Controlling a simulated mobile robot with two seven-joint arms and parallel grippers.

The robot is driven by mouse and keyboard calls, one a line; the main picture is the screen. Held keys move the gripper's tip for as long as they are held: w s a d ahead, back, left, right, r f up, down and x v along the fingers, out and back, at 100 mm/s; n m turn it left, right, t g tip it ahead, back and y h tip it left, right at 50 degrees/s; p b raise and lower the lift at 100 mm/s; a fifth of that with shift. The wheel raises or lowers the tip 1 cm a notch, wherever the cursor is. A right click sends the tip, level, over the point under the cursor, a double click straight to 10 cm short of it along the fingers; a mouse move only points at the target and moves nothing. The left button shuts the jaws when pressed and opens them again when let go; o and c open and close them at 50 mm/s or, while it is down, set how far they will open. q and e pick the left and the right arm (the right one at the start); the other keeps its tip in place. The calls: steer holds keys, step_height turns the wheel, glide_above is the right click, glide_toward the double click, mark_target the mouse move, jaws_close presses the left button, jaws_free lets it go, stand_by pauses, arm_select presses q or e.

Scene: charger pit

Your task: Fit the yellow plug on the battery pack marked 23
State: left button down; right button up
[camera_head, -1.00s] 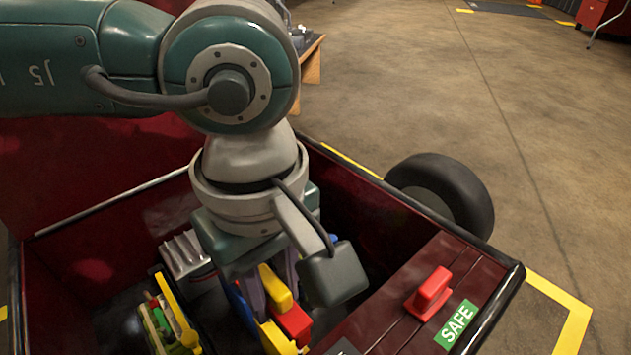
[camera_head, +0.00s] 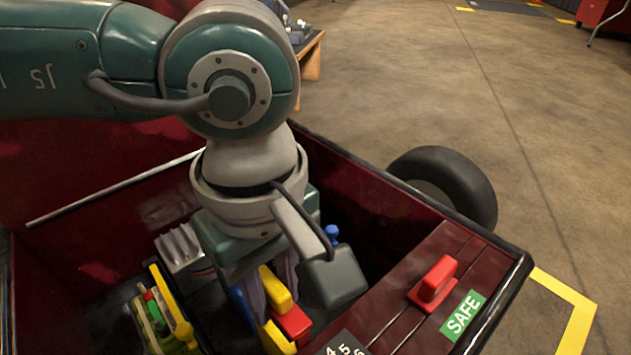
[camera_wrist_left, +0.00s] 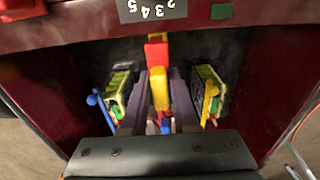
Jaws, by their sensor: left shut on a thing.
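My left gripper (camera_head: 278,290) reaches down into a dark red open box. Its fingers are shut on a yellow block-shaped piece (camera_wrist_left: 160,88), which I take to be the yellow plug; it also shows in the head view (camera_head: 275,288). A red block (camera_wrist_left: 157,52) sits right beside it, and whether the two touch is unclear. One green-and-yellow pack (camera_wrist_left: 116,95) stands to the left of the fingers and another (camera_wrist_left: 207,92) to the right in the wrist view. The pack under the gripper is mostly hidden. I cannot read a 23 on any pack. My right gripper is out of view.
The box's near ledge carries a red handle (camera_head: 434,283), a green SAFE label (camera_head: 463,315) and a numbered plate (camera_head: 345,345). The box walls are close around my gripper. A grey finned part (camera_head: 180,247) is behind. A black wheel (camera_head: 445,185) stands outside, with open floor beyond.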

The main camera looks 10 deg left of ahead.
mark_target(277, 310)
arm_select(q)
steer(key=shift+f+b, duration=1.55)
steer(key=shift+f, duration=0.3)
steer(key=c, duration=0.6)
jaws_free()
steer(key=shift+r, duration=0.1)
